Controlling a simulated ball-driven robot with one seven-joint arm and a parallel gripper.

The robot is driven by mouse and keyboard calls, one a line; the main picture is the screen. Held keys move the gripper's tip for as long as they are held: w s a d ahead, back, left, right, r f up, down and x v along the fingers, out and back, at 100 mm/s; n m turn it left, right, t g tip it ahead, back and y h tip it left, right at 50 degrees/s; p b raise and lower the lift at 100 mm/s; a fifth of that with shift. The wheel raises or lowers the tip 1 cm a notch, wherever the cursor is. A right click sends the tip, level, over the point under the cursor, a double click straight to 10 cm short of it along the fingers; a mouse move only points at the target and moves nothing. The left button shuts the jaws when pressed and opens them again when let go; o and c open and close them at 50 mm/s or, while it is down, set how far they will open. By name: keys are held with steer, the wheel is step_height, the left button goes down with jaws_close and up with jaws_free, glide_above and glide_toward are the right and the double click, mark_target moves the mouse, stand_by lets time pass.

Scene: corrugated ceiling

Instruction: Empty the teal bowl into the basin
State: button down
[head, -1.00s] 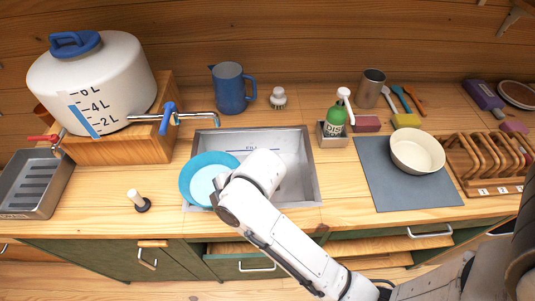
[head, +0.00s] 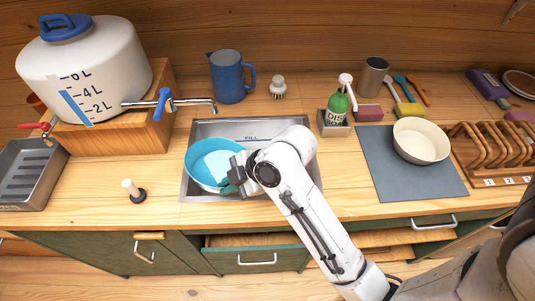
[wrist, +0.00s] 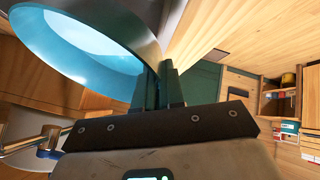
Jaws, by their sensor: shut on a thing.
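The teal bowl (head: 208,172) is over the left part of the metal basin (head: 290,131) in the head view, with its pale blue inside showing. In the wrist view the teal bowl (wrist: 95,45) is tilted, its opening toward the left. My gripper (head: 238,174) is shut on the bowl's right rim; its fingers (wrist: 160,88) also show at the rim in the wrist view. I cannot make out any contents in the bowl. The bowl and my arm hide much of the basin floor.
A white water tank (head: 85,72) on a wooden stand has a tap (head: 165,104) reaching toward the basin. A green soap bottle (head: 337,108) stands behind right. A cream bowl (head: 420,141) sits on a grey mat (head: 385,170).

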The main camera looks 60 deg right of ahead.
steer(key=shift+s+d+m+t+y+b, duration=0.2)
steer(key=shift+s+d+t+y+b, duration=0.1)
steer(key=shift+d+y+b, duration=0.4)
steer(key=shift+s+d+m+t+y+b, duration=0.25)
steer(key=shift+d+y+b, duration=0.25)
steer(key=shift+d, duration=0.25)
steer(key=shift+s+d+r+t+y, duration=0.2)
steer(key=shift+d+r+y, duration=0.15)
steer(key=shift+d, duration=0.15)
steer(key=shift+s+d+r+t+y, duration=0.15)
steer(key=shift+s+d+r+y, duration=0.05)
steer(key=shift+d+y, duration=0.2)
stand_by(0.5)
steer(key=shift+s+d+r+m+t+y, duration=0.2)
steer(key=shift+d+r+t+y, duration=0.1)
steer(key=shift+d+y, duration=0.1)
steer(key=shift+s+d+r+m+t+y, duration=0.1)
steer(key=shift+d+r+m+t+y, duration=0.05)
steer(key=shift+d+r+t+y, duration=0.15)
stand_by(0.7)
steer(key=shift+s+d+r+t+y, duration=0.2)
steer(key=shift+d+r+t+y, duration=0.1)
steer(key=shift+d+r+y, duration=0.25)
stand_by(0.9)
